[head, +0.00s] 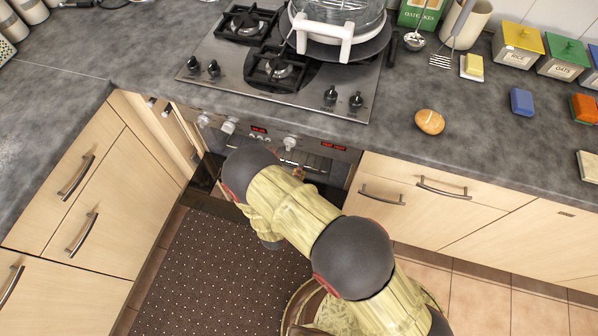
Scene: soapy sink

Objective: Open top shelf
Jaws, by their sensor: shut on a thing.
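The oven (330,156) is built in under the hob, with knobs and red displays on its front panel. Below that panel, a dark oven door (195,195) stands out from the front at its left side, partly lowered. My patterned yellow arm reaches from the lower right to the oven front and covers the middle of the door. My gripper is hidden behind my arm's links, so its contact with the door or handle does not show. No piece labelled as a top shelf can be made out.
Wooden drawers (430,190) with metal handles flank the oven on the right, and cabinets (85,200) on the left. The grey worktop holds a gas hob (285,70), a bread roll (429,122) and a blue block (521,102). A dark dotted mat (215,260) covers the floor.

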